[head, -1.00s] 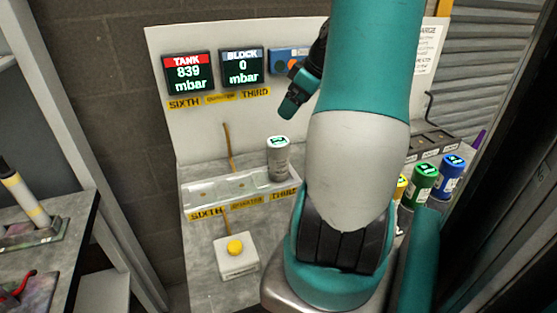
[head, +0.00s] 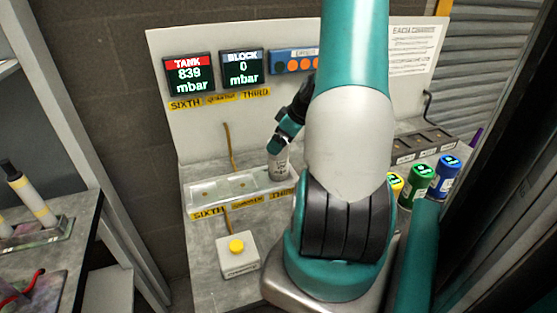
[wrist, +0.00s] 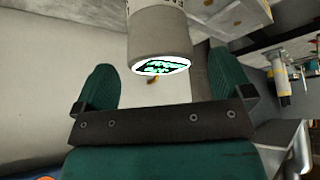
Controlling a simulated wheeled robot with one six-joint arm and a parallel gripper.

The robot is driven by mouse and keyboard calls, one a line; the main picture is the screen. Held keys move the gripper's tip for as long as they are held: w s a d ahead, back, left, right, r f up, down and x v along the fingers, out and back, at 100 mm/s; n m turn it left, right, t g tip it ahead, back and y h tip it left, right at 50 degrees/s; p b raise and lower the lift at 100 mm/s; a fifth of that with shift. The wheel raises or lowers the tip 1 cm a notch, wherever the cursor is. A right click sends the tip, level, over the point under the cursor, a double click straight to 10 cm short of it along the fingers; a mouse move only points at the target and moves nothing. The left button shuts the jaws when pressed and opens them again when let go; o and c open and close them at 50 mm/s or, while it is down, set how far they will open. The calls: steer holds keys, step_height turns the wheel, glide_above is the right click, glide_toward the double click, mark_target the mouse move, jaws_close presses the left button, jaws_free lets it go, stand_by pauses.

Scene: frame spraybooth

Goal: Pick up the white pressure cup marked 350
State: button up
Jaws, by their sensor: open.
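A white cup (head: 278,165) stands upright at the right end of the clear tray (head: 225,188), above the THIRD label. Its marking is too small to read. My gripper (head: 277,146) is at the cup's top in the head view and partly covers it. In the wrist view my gripper (wrist: 162,62) is open, with one teal finger on each side. The cup (wrist: 160,35) shows between and beyond the fingertips, its lit green display facing the camera. I cannot tell whether either finger touches it.
Yellow (head: 396,186), green (head: 417,184) and blue (head: 446,178) cups stand to the right, near a dark rack (head: 425,144). A white box with a yellow button (head: 236,246) sits in front of the tray. The TANK display (head: 190,73) reads 839 mbar and the BLOCK display (head: 242,67) 0 mbar.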

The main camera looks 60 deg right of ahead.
mark_target(278, 160)
steer(key=p+x, duration=0.1)
steer(key=x, duration=0.3)
steer(key=shift+c, duration=0.5)
jaws_close()
